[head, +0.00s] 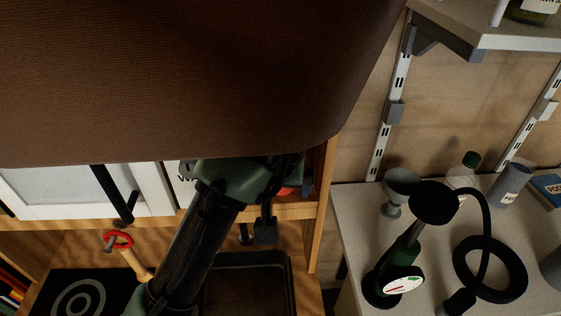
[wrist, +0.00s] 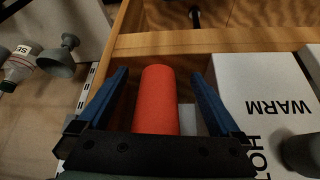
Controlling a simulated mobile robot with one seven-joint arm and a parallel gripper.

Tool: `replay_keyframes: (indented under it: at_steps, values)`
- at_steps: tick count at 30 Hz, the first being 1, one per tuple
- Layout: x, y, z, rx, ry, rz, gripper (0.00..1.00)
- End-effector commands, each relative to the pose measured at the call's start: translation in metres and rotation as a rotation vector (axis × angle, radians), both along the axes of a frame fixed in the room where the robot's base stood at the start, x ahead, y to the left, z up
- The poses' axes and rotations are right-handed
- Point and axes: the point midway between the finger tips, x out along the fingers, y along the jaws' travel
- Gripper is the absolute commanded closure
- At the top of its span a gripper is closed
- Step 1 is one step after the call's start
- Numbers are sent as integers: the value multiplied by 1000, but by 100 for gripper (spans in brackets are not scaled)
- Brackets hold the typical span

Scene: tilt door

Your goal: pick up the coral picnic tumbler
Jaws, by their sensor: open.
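The coral tumbler (wrist: 157,98) shows in the wrist view as an orange-red cylinder between the two blue fingers of my gripper (wrist: 162,88). A finger is on each side of it, with a visible gap on the right and a smaller one on the left. The gripper is open. In the head view, my arm reaches up to the shelf compartment, and only a small red-orange patch (head: 297,181) shows beside my gripper (head: 304,186). The rest of the tumbler is hidden there by my wrist and the brown panel.
A white box marked WARM and HOT (wrist: 262,100) stands right of the tumbler. A wooden shelf edge (wrist: 215,40) runs just beyond it. The brown panel (head: 180,80) hangs over the compartment.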

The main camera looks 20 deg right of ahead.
Motion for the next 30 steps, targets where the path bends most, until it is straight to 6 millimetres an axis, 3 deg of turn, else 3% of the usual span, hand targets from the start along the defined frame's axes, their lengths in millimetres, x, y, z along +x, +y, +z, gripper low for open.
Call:
replay_keyframes:
  at_steps: [12, 22, 23, 30]
  values:
    - [43, -18, -1, 1, -1, 0, 0]
    - [46, -20, -10, -1, -2, 0, 0]
    - [46, -19, -10, -1, -2, 0, 2]
    - [46, -20, -10, -1, -2, 0, 45]
